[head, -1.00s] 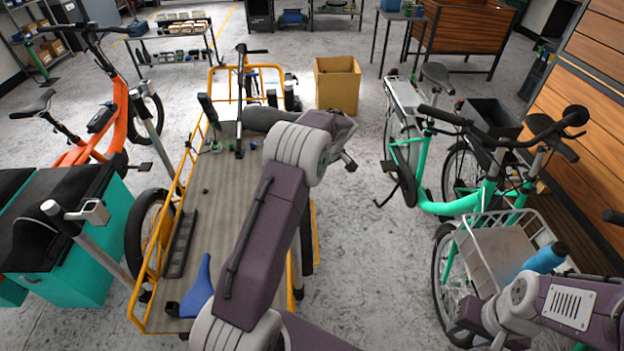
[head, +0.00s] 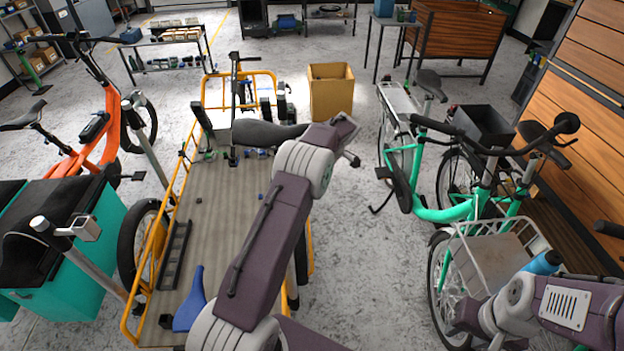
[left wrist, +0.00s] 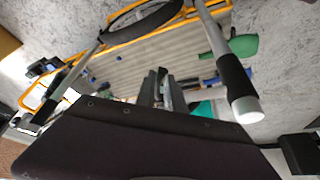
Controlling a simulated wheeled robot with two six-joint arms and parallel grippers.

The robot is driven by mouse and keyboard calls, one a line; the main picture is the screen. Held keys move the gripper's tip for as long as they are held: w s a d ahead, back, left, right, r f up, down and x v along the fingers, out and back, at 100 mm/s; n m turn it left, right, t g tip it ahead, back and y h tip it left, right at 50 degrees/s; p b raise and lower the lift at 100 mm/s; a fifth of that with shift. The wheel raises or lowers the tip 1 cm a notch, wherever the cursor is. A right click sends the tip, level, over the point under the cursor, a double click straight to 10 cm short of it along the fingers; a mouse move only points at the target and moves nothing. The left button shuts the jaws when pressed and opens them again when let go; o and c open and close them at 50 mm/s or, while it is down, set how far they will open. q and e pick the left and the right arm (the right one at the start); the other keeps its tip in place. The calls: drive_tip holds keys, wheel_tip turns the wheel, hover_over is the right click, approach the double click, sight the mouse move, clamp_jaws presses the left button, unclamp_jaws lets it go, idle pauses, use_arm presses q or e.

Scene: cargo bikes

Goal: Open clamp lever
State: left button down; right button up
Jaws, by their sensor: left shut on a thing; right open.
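A grey clamp head (head: 86,228) sits on a slanted silver stand post at the left, with a black sleeve and pale end beside it. I cannot make out its lever. A black saddle (head: 268,133) lies at the end of my left arm. A similar post end (left wrist: 246,108) shows right of the fingers. My right gripper (head: 498,342) is open at the bottom edge, mostly out of frame.
A green bike (head: 450,212) stands right, an orange bike (head: 95,150) left. A cardboard box (head: 330,92) stands behind. Teal boxes (head: 75,275) block the lower left.

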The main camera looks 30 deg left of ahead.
use_arm(q)
drive_tip(key=shift+s+f, duration=0.15)
drive_tip(key=shift+f, duration=0.05)
drive_tip(key=c, duration=1.5)
unclamp_jaws()
drive_tip(key=shift+o, duration=0.2)
drive_tip(key=shift+r, duration=0.1)
drive_tip(key=shift+r, duration=0.2)
drive_tip(key=d+r+b, duration=0.1)
drive_tip(key=d+r, duration=0.1)
drive_tip(key=d, duration=1.1)
drive_tip(key=shift+s+r, duration=0.15)
drive_tip(key=shift+d, duration=0.1)
